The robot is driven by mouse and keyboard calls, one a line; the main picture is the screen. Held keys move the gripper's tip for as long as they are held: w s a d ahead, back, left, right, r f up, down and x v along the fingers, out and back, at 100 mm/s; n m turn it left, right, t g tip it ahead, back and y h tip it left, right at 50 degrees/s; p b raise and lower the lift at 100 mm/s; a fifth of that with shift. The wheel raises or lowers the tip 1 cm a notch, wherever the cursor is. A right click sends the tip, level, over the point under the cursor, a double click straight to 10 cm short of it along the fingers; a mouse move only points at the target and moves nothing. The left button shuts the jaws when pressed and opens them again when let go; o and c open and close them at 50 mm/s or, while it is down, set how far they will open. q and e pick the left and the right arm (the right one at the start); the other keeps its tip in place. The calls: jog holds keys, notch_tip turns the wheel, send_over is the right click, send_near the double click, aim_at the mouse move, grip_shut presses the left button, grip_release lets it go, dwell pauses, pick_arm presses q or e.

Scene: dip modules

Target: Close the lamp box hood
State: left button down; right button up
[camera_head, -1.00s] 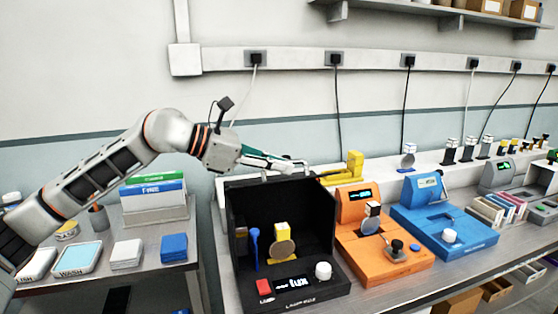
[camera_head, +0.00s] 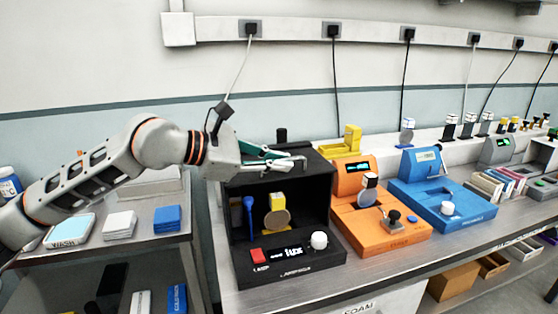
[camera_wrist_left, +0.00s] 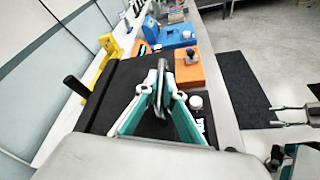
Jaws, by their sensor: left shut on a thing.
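The black lamp box (camera_head: 290,270) stands on the bench in the head view, its front open. Inside are a blue stick (camera_head: 249,215) and a yellow block with a round disc (camera_head: 277,212). The hood (camera_head: 318,172) lies over the top as a dark panel; it also shows in the wrist view (camera_wrist_left: 125,90). My left gripper (camera_head: 302,163) is at the hood's upper side, its fingertips (camera_wrist_left: 160,80) together on what looks like part of the hood. The exact contact is hidden. A grey pronged part at the wrist view's right edge may be my right gripper.
An orange device (camera_head: 385,233) and a yellow stand (camera_head: 348,142) are close to the box's right and back. A blue device (camera_head: 455,212) is farther right. A side table (camera_head: 180,243) with white and blue blocks stands to the left. A black post (camera_head: 281,135) rises behind the hood.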

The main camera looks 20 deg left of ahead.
pick_arm(q)
jog(key=shift+f, duration=0.25)
jog(key=c, duration=2.4)
grip_release()
jog(key=shift+c, duration=0.2)
jog(key=shift+r, duration=0.1)
jog(key=v, duration=1.2)
pick_arm(e)
jog(key=shift+s+a+f, duration=0.1)
jog(key=shift+s+f, duration=0.05)
jog(key=shift+s, duration=0.05)
pick_arm(q)
jog(key=shift+a, duration=0.1)
